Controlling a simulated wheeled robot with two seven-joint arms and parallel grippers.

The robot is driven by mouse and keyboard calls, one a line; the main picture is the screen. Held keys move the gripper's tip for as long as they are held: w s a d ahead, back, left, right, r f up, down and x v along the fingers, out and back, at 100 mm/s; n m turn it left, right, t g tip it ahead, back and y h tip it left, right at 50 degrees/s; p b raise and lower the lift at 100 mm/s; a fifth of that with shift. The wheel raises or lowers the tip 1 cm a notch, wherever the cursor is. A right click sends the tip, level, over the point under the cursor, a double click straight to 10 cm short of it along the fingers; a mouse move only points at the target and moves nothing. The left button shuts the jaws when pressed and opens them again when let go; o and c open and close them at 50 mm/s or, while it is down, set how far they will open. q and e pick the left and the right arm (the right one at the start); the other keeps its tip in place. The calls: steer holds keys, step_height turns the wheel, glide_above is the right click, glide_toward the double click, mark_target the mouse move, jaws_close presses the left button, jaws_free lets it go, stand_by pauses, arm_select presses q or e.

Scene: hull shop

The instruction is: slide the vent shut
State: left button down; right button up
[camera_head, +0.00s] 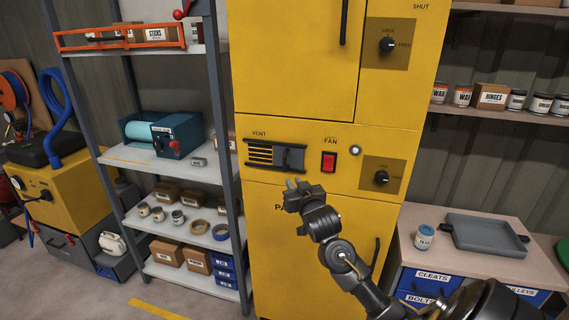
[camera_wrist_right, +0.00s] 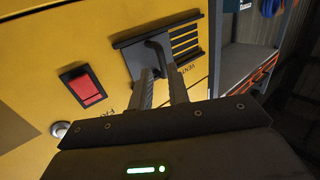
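The vent (camera_head: 262,153) is on the yellow cabinet's front, under its "VENT" label. Its dark sliding plate (camera_head: 293,159) covers the right part, and several open slats show on the left. In the right wrist view the vent (camera_wrist_right: 184,45) appears turned round, with the slats at the right. My right gripper (camera_head: 297,187) is just below and in front of the vent in the head view. Its two fingers (camera_wrist_right: 161,82) stand apart and point at the sliding plate, with nothing clearly between them. I cannot tell whether they touch it. My left gripper is out of view.
A red fan switch (camera_head: 329,162) and a round button (camera_head: 355,151) sit right of the vent. Knobs are above (camera_head: 387,45) and below (camera_head: 381,178). A grey shelf rack (camera_head: 219,121) stands left, a bench with a tray (camera_head: 487,235) right.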

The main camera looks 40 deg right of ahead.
mark_target(285, 163)
steer(key=w+d+r+p, duration=0.1)
steer(key=w, duration=0.2)
steer(key=w+d+p, duration=0.1)
steer(key=w, duration=0.1)
steer(key=w+d+r+p, duration=0.1)
steer(key=w, duration=0.2)
steer(key=shift+w+d+r, duration=0.25)
steer(key=shift+w+r, duration=0.05)
steer(key=shift+r, duration=0.05)
steer(key=shift+w+d+f+p, duration=0.1)
steer(key=shift+w+d+p, duration=0.15)
steer(key=shift+w, duration=0.25)
jaws_close()
